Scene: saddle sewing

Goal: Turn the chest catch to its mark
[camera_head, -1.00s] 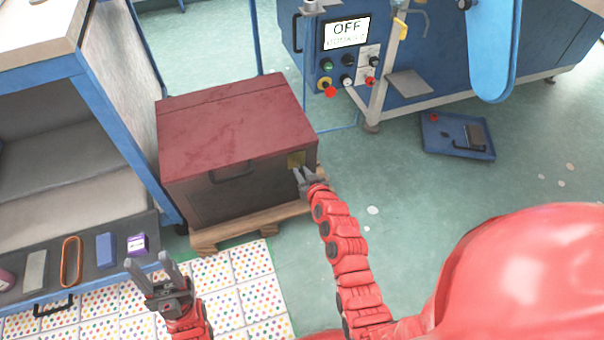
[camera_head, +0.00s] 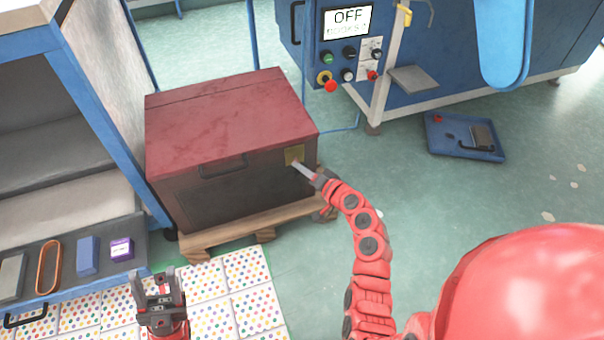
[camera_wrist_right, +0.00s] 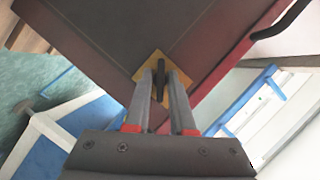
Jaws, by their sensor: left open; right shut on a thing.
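The chest (camera_head: 225,125) has a red lid and a dark front, and stands on a wooden pallet (camera_head: 235,235). A yellow catch plate (camera_head: 294,155) sits at the upper right of its front. My right gripper (camera_head: 303,170) is at this plate. In the right wrist view, the right gripper (camera_wrist_right: 161,80) is shut on the dark catch (camera_wrist_right: 160,75), which stands out from the yellow plate (camera_wrist_right: 178,76). The fingers hide part of the catch, and I cannot make out its mark. My left gripper (camera_head: 157,285) is open and empty above the dotted mat, away from the chest.
A blue shelf unit (camera_head: 110,110) stands left of the chest, with small items on its lower board, including a purple box (camera_head: 121,249). A blue machine (camera_head: 335,60) with an OFF screen is behind. A blue tray (camera_head: 465,150) lies on the floor at right.

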